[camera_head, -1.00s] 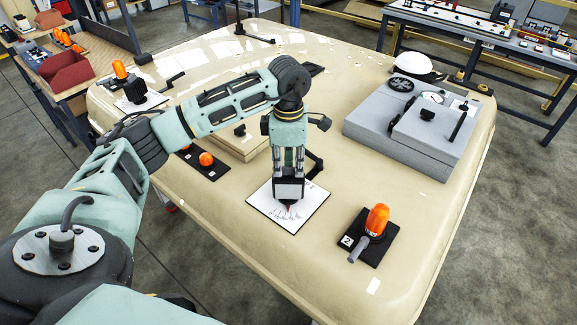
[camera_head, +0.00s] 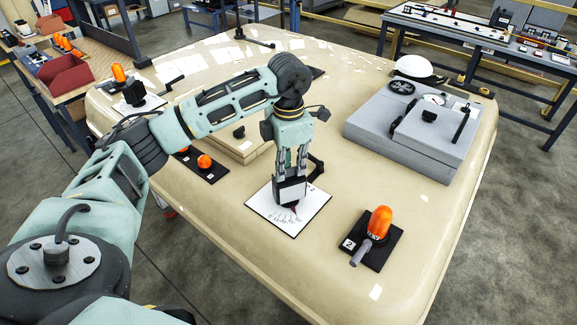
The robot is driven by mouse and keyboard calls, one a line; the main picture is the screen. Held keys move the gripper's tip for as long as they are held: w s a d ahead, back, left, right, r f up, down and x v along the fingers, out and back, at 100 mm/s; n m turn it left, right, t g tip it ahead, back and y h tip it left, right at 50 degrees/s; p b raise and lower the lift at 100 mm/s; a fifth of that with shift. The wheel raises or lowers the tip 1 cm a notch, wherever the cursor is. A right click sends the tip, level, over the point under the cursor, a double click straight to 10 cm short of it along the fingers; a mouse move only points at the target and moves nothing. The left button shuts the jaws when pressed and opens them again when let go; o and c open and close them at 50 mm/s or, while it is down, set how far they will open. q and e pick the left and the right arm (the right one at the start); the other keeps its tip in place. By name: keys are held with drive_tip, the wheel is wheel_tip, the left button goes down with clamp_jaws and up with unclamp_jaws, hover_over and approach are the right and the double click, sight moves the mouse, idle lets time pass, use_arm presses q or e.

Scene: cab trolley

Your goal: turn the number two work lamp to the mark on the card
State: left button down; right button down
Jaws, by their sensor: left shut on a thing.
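My left gripper (camera_head: 290,188) points down over a white card (camera_head: 262,208) near the middle of the pale roof panel. It is shut on a dark thing on the card, which I take to be the number two work lamp (camera_head: 317,168). The fingers hide most of it, and a black arm shows behind them. The card has printed lines in front of the fingertips and a small 2 towards its back right. The exact mark and the lamp's pointing are too small to read. My right gripper is not in view.
An orange lamp (camera_head: 379,222) with a grey lever on a black plate marked 2 stands at the front right. A grey case (camera_head: 410,140) stands behind it, a white helmet (camera_head: 414,65) beyond. A similar black lamp (camera_head: 134,92) stands on a card at the far left.

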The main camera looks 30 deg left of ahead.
use_arm(q)
drive_tip(key=shift+w+r, duration=0.1)
drive_tip(key=shift+r, duration=0.05)
drive_tip(key=c, duration=1.8)
unclamp_jaws()
drive_tip(key=shift+c, duration=0.2)
wheel_tip(320, 180, up, 12)
